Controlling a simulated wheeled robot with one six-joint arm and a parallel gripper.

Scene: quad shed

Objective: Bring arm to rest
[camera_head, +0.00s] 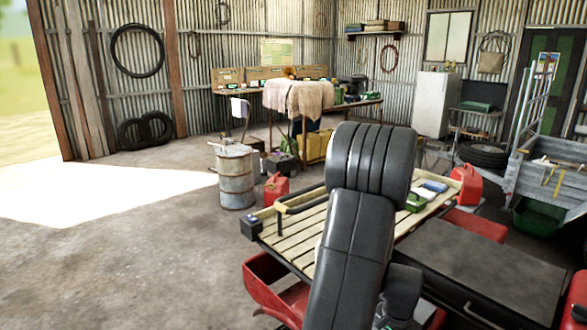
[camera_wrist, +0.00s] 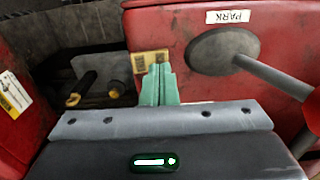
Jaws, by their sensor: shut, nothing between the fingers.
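My gripper (camera_wrist: 158,76) shows in the wrist view as two pale green fingers pressed together, with nothing between them. Its fingertips are in front of a red panel (camera_wrist: 160,25). A round dark lever base (camera_wrist: 224,50) with a grey shaft (camera_wrist: 268,74) is to the right of the fingers, below a white "PARK" label (camera_wrist: 228,17). I cannot tell whether the fingers touch the panel. In the head view my dark arm rises through the middle and hides its own end, so the gripper is not seen there.
A slatted wooden rack (camera_head: 290,228) lies beside and behind my arm, with a red can (camera_head: 467,186) at its far right. A rusty drum (camera_head: 236,178) stands left of it. A trailer (camera_head: 550,182) is at the right. The concrete floor at left (camera_head: 130,260) is clear.

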